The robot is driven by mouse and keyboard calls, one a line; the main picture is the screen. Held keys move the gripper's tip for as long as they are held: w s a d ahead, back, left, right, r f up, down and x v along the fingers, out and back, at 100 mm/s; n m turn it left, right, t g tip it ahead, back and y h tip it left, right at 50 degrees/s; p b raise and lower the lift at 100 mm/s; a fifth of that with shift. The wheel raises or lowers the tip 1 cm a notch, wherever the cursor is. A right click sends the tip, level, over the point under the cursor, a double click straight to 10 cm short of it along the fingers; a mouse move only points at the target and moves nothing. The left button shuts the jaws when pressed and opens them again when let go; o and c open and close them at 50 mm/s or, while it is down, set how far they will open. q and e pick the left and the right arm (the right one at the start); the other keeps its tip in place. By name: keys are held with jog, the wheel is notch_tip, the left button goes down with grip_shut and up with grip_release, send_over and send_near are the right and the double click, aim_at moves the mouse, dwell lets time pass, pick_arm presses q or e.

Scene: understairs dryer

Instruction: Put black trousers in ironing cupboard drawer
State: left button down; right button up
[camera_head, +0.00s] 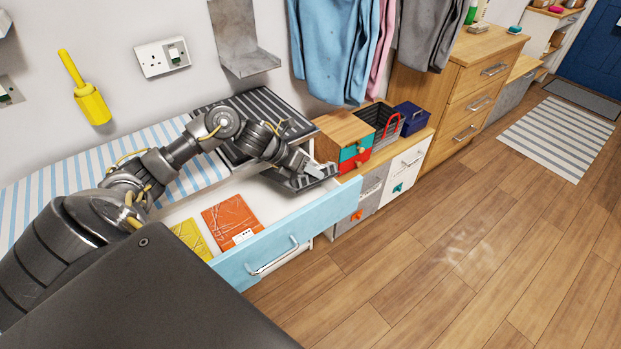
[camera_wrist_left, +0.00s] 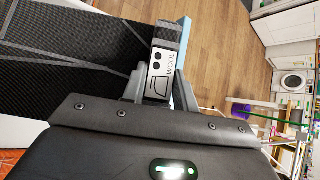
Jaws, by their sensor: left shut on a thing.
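The black trousers (camera_wrist_left: 75,70), folded flat with pale seam lines, fill the left of the left wrist view. In the head view a dark part of them (camera_head: 298,183) shows at the right end of the open drawer (camera_head: 300,225). The drawer has a light blue front and holds a yellow folded item (camera_head: 191,238) and an orange one (camera_head: 232,218). My right gripper is not in view.
A blue-and-white striped top (camera_head: 60,185) and a dark striped panel (camera_head: 262,103) lie behind the drawer. A small wooden box (camera_head: 342,128) and a dark basket (camera_head: 378,118) stand just right. Shirts (camera_head: 335,50) hang above. The wooden floor (camera_head: 430,250) in front is clear.

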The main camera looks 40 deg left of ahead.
pick_arm(q)
jog(key=f, duration=0.3)
jog(key=shift+w+a+f+p, duration=0.1)
jog(key=shift+w+p, duration=0.15)
jog(key=shift+p, duration=0.15)
jog(key=shift+f, duration=0.35)
jog(key=c, duration=1.1)
grip_release()
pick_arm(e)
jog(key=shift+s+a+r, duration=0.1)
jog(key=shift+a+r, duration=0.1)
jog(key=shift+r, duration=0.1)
